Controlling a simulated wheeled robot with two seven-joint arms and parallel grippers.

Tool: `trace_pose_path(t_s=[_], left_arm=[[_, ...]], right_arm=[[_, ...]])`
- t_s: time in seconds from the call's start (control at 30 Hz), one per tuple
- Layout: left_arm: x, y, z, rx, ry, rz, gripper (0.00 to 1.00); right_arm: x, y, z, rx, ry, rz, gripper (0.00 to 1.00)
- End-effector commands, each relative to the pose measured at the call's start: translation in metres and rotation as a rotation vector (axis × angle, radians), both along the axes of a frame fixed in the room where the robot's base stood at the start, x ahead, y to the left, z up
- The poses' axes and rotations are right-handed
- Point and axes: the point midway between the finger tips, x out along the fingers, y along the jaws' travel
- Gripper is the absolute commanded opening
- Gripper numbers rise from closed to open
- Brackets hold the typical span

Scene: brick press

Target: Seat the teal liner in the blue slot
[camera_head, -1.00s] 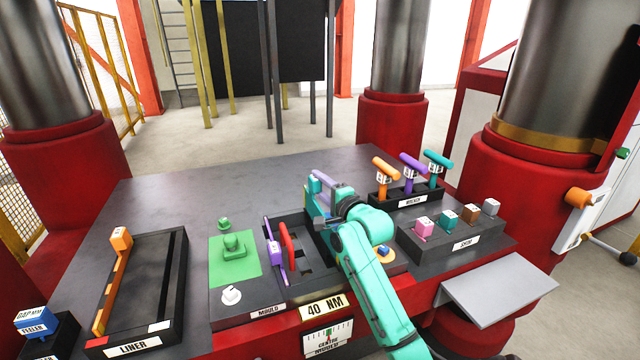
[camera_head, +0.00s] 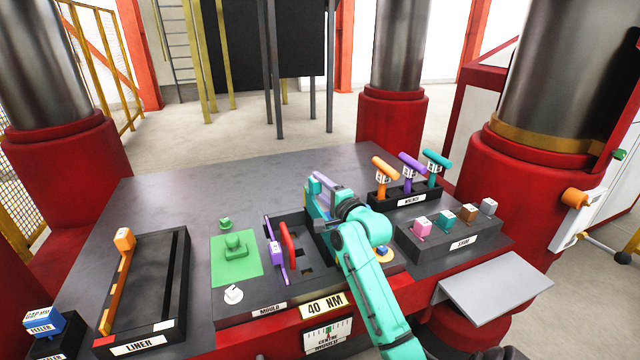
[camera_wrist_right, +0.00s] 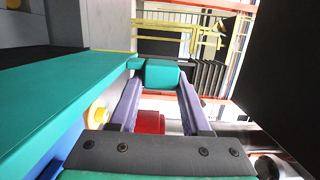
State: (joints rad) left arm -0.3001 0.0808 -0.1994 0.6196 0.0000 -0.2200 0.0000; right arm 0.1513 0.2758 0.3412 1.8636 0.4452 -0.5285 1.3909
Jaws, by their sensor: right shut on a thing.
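My right gripper (camera_head: 322,185) is over the right part of the mould (camera_head: 268,309), and it also shows in the right wrist view (camera_wrist_right: 160,80). Its two purple fingers are shut on the small block on top of the teal liner (camera_head: 316,226). In the right wrist view the liner (camera_wrist_right: 60,95) is a long flat teal plate running along the left. In the head view it stands upright at the mould, partly behind my arm. I cannot tell whether its lower edge touches the mould. The blue slot cannot be made out clearly. My left gripper is not in view.
The liner rack (camera_head: 137,345) holds an orange liner (camera_head: 118,275). Wrenches (camera_head: 411,170) and a shim rack (camera_head: 463,244) stand to the right. The back of the table is clear.

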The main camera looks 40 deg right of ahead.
Motion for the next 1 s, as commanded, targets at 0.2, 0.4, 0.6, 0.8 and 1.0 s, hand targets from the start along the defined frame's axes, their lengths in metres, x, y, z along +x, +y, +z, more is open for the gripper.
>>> trace_pose_path(t_s=[0.2,0.4,0.6,0.8,1.0], left_arm=[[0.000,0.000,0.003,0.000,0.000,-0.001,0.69],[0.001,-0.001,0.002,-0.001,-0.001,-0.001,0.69],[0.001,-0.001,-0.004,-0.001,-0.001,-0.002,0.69],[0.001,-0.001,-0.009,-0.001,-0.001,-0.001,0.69],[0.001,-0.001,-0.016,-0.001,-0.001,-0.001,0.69]], right_arm=[[0.000,0.000,0.003,-0.001,-0.004,0.000,0.00],[0.000,0.000,-0.007,0.000,-0.002,0.000,0.00],[0.000,0.000,-0.018,-0.002,-0.004,0.000,0.00],[0.000,0.000,-0.030,0.000,-0.003,0.000,0.00],[0.000,0.000,-0.042,-0.002,-0.004,0.000,0.00]])
